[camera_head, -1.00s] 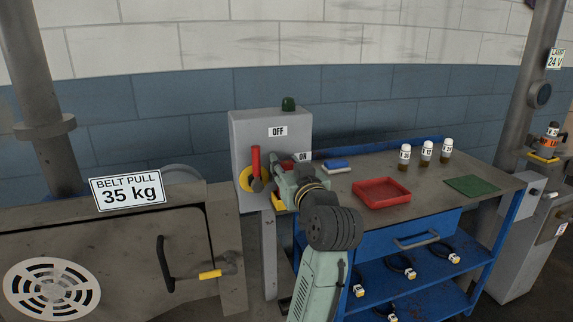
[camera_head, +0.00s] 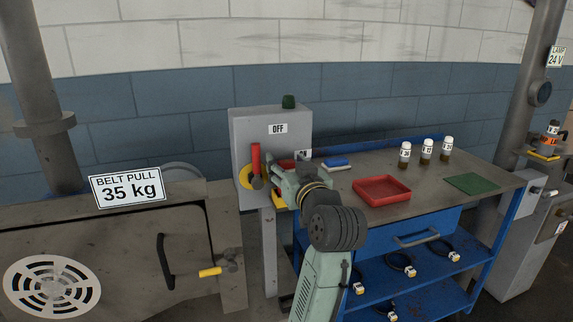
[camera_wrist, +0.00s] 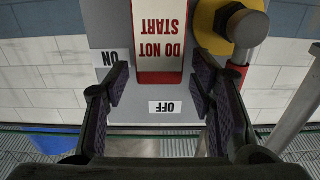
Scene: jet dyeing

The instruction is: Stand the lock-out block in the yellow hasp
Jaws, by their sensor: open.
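The lock-out block (camera_wrist: 160,35) is red with a white face reading DO NOT START. It shows upside down at the top of the wrist view, in front of the grey switch box. My gripper (camera_wrist: 160,82) is open, one finger on each side below the block's lettering, with gaps showing between block and fingers. In the head view my gripper (camera_head: 284,182) is at the front of the box and hides most of the block. A yellow part (camera_head: 279,201), likely the hasp, shows just below it. Whether the block is seated there is hidden.
The grey switch box (camera_head: 242,140) carries a red handle (camera_head: 255,160) on a yellow disc (camera_head: 244,178), close left of my gripper. The bench at right holds a red tray (camera_head: 382,190), a blue-and-white item (camera_head: 336,163), several bottles and a green mat (camera_head: 471,183).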

